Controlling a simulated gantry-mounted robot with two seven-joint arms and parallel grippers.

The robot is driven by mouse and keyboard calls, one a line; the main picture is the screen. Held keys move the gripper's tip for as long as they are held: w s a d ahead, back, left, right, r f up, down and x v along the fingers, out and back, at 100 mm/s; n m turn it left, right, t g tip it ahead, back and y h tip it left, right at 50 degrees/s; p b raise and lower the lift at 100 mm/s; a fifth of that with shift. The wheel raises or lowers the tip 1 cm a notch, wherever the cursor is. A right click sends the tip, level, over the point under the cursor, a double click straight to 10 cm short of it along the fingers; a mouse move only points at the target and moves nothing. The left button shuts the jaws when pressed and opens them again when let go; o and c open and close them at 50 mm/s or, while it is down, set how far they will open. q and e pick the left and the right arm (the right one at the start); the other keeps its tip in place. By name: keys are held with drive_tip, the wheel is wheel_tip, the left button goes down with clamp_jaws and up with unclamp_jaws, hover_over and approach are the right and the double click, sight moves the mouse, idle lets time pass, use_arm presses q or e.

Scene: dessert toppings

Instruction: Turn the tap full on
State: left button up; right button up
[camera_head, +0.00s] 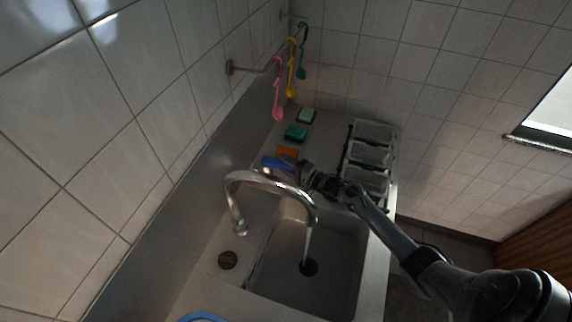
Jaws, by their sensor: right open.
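A chrome tap (270,181) with a curved spout stands at the sink. A thin pale stream of water (308,245) runs from its right end down towards the drain of the basin (335,255). I cannot make out the tap's handle. My right gripper (304,172) is open just behind the spout, close to a blue object (277,162). I cannot tell whether they touch or whether the blue object is a sponge or part of the tap. My left gripper is not in view.
Green (296,132), pale-topped (306,116) and orange (288,152) sponges lie behind the tap. A rack of clear containers (369,155) stands right of them. Pink (278,95), yellow and green utensils hang from a wall rail. A blue rim (202,316) shows at the bottom edge.

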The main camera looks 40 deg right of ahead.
drive_tip(key=v, duration=1)
drive_tip(key=shift+s+p, duration=0.3)
drive_tip(key=shift+s, duration=0.1)
drive_tip(key=shift+d, duration=0.1)
drive_tip(key=w+m+h, duration=0.1)
drive_tip(key=w+h, duration=0.1)
drive_tip(key=w, duration=0.1)
drive_tip(key=w+a+m+h+b, duration=0.1)
drive_tip(key=w+m+h, duration=0.1)
drive_tip(key=w, duration=0.1)
drive_tip(key=w+m+h+b, duration=0.1)
drive_tip(key=w+h, duration=0.2)
drive_tip(key=shift+w+a+m, duration=0.25)
drive_tip(key=shift+a+m, duration=0.05)
drive_tip(key=shift+w+d, duration=0.15)
drive_tip(key=shift+w, duration=0.6)
